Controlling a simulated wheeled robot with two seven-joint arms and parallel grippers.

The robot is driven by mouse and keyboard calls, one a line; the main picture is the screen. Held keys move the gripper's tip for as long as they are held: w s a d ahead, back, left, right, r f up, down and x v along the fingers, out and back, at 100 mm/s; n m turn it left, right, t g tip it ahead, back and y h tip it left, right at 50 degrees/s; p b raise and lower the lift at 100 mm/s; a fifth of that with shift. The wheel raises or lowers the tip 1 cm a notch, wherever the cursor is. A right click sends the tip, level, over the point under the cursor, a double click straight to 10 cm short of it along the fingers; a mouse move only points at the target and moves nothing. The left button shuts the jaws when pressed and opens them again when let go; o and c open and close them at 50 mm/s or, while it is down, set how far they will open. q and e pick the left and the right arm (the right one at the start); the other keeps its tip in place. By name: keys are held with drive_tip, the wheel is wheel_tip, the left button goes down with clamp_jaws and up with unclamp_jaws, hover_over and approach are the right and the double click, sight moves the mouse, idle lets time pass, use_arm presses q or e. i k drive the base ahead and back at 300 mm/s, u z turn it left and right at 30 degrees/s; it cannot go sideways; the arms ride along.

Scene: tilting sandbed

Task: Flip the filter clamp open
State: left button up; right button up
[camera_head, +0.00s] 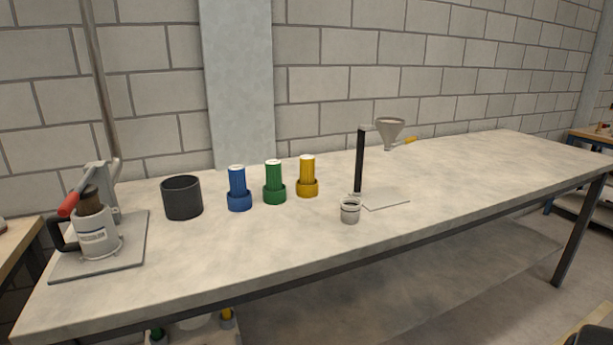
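The filter clamp (100,177) stands on a grey base plate at the left end of the bench. Its lever has a red grip (68,204) that slants down to the left. Under it is a brown cylinder (90,200) in the top of a pale, labelled cup (98,238) with a black handle (62,235). The red grip lies beside the brown cylinder in the picture; whether they touch, I cannot tell. Neither of my grippers is in view.
A dark pot (182,197) and blue (238,188), green (274,182) and yellow (307,177) cylinders stand right of the clamp. A stand (360,161) holds a funnel (390,131); a small cup (350,211) is in front. The bench's right half is clear.

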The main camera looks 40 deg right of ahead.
sight(82, 190)
drive_tip(key=u, duration=0.55)
drive_tip(key=k, duration=0.65)
drive_tip(key=u, duration=0.8)
drive_tip(key=i, duration=1.3)
drive_tip(key=z, duration=0.75)
